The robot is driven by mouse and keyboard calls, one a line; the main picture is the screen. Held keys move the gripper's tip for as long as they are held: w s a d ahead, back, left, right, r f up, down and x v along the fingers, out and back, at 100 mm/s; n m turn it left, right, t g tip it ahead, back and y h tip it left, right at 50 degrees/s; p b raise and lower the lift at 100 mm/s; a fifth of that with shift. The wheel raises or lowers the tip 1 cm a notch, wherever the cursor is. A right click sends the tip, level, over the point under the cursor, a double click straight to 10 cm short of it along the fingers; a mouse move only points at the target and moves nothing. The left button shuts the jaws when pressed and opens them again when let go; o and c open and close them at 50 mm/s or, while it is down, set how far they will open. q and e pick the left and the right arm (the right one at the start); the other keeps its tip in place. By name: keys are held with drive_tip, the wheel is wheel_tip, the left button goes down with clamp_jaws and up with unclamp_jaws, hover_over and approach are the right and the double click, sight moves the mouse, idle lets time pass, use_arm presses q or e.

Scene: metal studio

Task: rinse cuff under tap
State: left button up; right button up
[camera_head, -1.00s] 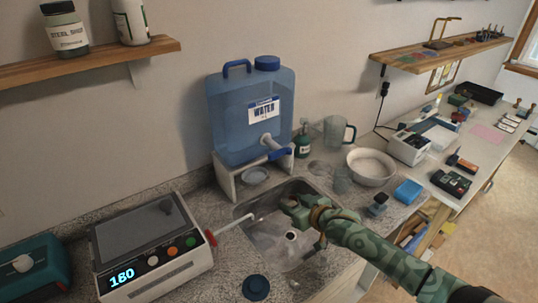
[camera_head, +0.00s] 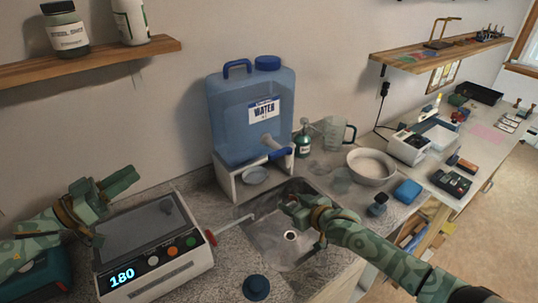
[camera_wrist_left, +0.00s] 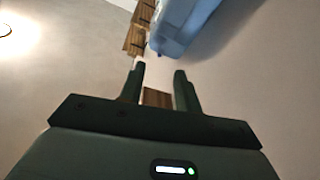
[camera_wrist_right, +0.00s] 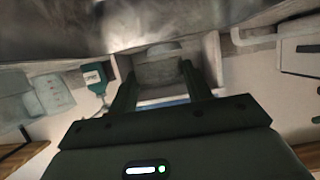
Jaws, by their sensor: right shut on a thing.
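The blue tap (camera_head: 278,153) sticks out low on the front of the blue water jug (camera_head: 235,120), above the sink (camera_head: 272,240). My right gripper (camera_head: 287,203) is over the sink, below and in front of the tap. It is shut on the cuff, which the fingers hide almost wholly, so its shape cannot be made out. In the right wrist view the fingers (camera_wrist_right: 157,80) stand apart. I cannot tell whether water is running. My left gripper (camera_head: 125,180) is open and empty above the grey machine, and its spread fingers (camera_wrist_left: 160,72) show in the left wrist view.
The jug stands on a white stand (camera_head: 228,180) with a small dish (camera_head: 256,177). Left of the sink is a machine (camera_head: 165,265) reading 180. A white bowl (camera_head: 371,166), blue block (camera_head: 408,191) and green bottle (camera_head: 304,143) stand right. A dark lid (camera_head: 256,287) lies in front.

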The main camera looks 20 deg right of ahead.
use_arm(q)
drive_tip(key=d+m+g, duration=0.1)
drive_tip(key=d+m, duration=0.1)
drive_tip(key=d, duration=0.9)
drive_tip(key=m+g+y, duration=0.1)
drive_tip(key=m+g, duration=0.1)
approach(269, 155)
drive_tip(key=x, duration=1)
drive_tip(key=shift+w+f, duration=0.1)
clamp_jaws()
